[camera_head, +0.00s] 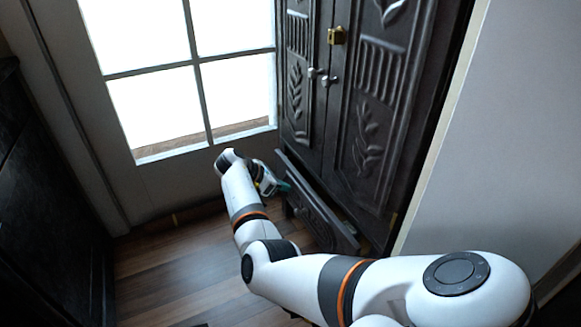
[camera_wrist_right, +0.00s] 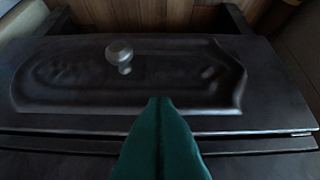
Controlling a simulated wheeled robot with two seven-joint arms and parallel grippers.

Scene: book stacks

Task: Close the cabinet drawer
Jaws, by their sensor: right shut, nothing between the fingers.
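The dark carved cabinet (camera_head: 345,120) stands at the right of the window door. Its low drawer (camera_head: 318,222) sticks out a little from the cabinet base in the head view. In the right wrist view the drawer front (camera_wrist_right: 190,80) fills the middle, with a round metal knob (camera_wrist_right: 120,56). My right gripper (camera_head: 284,187) is beside the upper left part of the drawer front. Its teal fingers (camera_wrist_right: 160,102) are shut and empty, over the panel's edge and right of the knob; I cannot tell whether they touch it. My left gripper is not in view.
The cabinet's two upper doors are shut, with small knobs (camera_head: 328,80) and a brass latch (camera_head: 337,35). A bright glazed door (camera_head: 200,75) is behind. Wooden floor (camera_head: 170,270) is free at the lower left. Dark furniture (camera_head: 45,200) stands left, a pale wall (camera_head: 500,140) right.

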